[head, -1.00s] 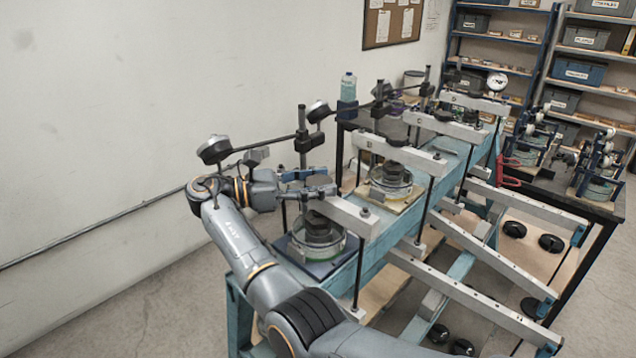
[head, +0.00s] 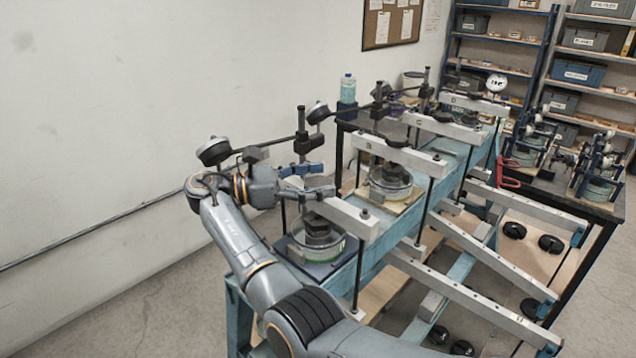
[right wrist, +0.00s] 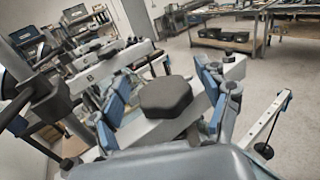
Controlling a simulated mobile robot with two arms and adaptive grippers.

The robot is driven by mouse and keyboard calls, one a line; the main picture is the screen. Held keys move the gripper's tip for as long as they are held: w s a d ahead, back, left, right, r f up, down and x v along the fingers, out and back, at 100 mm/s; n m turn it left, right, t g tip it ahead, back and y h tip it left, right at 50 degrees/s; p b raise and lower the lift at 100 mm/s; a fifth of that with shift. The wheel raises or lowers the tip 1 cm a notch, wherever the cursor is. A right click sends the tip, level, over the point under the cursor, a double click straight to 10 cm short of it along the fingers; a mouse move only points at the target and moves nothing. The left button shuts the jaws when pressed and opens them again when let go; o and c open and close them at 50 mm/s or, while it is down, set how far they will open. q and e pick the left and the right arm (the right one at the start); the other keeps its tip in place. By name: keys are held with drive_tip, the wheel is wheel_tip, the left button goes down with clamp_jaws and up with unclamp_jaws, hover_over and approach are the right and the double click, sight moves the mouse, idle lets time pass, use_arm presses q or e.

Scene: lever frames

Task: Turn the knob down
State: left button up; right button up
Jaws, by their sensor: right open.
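The knob (right wrist: 167,97) is a dark, faceted block in the right wrist view, above a pale metal crossbeam (right wrist: 160,132). My right gripper (right wrist: 167,84) is open, with one blue finger on each side of the knob. Gaps show between the fingers and the knob, and I see no contact. In the head view, my right gripper (head: 316,180) is at the near end of the nearest crossbeam (head: 345,217); the knob there is largely hidden by the fingers. My left gripper is out of view.
Similar crossbeams, one marked B (head: 392,152), run back along the blue bench frame (head: 372,268). A rod with round dial gauges (head: 214,150) stands close behind my gripper. A glass-walled cell (head: 318,246) sits below the beam. Open floor lies at left.

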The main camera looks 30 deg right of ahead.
sight(318, 182)
wheel_tip(318, 182, up, 9)
drive_tip(key=shift+r, duration=0.1)
idle(0.4)
